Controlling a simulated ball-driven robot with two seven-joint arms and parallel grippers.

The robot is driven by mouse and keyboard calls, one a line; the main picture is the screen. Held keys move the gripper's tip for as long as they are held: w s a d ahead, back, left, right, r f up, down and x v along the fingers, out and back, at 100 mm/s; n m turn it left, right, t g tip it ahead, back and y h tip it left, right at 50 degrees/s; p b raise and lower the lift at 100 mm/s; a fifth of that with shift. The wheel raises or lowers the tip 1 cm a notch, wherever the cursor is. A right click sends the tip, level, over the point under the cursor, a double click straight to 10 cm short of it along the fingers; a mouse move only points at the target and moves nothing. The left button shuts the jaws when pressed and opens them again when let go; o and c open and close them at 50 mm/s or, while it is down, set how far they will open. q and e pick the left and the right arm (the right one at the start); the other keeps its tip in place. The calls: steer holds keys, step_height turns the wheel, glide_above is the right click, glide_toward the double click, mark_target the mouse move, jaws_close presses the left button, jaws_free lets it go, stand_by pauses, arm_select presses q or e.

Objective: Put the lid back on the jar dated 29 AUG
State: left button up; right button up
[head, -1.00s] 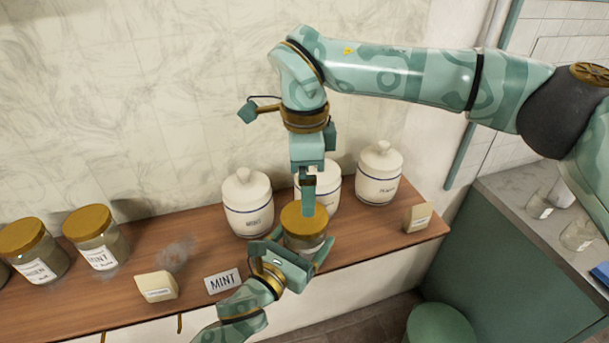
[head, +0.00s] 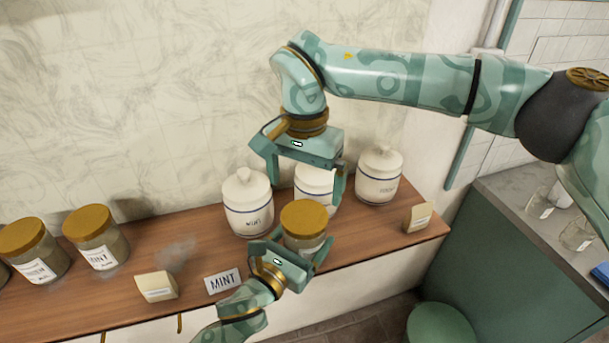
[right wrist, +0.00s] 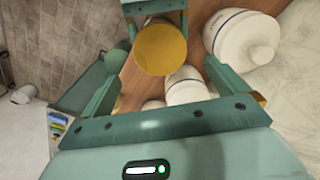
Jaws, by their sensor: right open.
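A glass jar (head: 304,243) stands near the shelf's front edge with a gold lid (head: 304,216) seated on its top, as far as I can see. Its date is not readable. My left gripper (head: 296,250) has its fingers around the jar's sides, shut on it from the front. My right gripper (head: 306,192) is open and empty just above and behind the lid, pointing down. In the right wrist view the lid (right wrist: 160,48) shows between and beyond the open fingers, apart from them.
White lidded canisters (head: 247,203) stand behind the jar, one partly hidden by my right gripper. Two gold-lidded jars (head: 97,238), a MINT card (head: 222,281) and a cream block (head: 156,286) are at left. Another block (head: 418,217) is near the wooden shelf's (head: 395,238) right end.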

mark_target(305, 215)
step_height(305, 215, down, 7)
steer(key=shift+f, duration=0.2)
stand_by(0.3)
